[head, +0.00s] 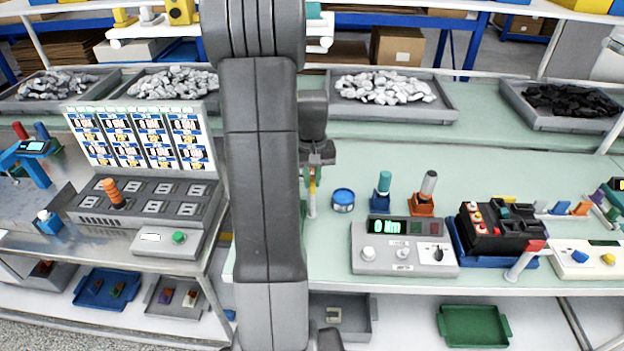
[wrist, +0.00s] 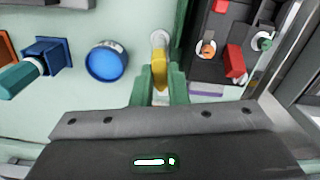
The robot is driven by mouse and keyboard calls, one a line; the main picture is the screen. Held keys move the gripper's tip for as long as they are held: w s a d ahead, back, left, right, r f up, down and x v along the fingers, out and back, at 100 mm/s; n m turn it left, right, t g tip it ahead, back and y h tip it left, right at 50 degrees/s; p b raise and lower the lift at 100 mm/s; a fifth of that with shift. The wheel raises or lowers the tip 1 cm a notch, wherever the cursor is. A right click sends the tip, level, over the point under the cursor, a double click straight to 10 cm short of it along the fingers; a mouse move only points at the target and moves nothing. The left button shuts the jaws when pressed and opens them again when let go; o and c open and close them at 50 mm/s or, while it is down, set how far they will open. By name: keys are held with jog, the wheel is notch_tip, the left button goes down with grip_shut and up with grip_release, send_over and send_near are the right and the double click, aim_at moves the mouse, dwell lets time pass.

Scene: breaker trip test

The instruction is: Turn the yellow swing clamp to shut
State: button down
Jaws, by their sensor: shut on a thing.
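The yellow swing clamp (wrist: 159,73) shows in the wrist view as a short yellow arm pointing toward me from a pale round post top (wrist: 160,39). The green fingers of my gripper (wrist: 160,86) are shut on it, one on each side. In the head view my gripper (head: 319,157) is at the right of my arm, above the bench, with a sliver of the yellow clamp (head: 312,183) under it. My arm hides most of the clamp's surroundings there. I cannot tell the clamp's angle to its fixture exactly.
A blue round tin (wrist: 107,63) and a blue stand with a teal-handled tool (wrist: 46,55) are left of the clamp in the wrist view. A dark fixture with red parts (wrist: 221,58) is close on the right. A grey tester (head: 404,247) stands at the bench front.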

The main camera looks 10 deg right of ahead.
jog(key=n, duration=0.4)
jog(key=shift+n+b, duration=0.3)
jog(key=shift+b, duration=0.1)
jog(key=n, duration=0.3)
jog(key=shift+n, duration=0.3)
jog(key=n+b, duration=0.1)
jog(key=n, duration=0.2)
jog(key=shift+n, duration=2)
jog(key=shift+r, duration=0.1)
jog(key=c, duration=1.4)
grip_release()
jog(key=shift+c, duration=0.2)
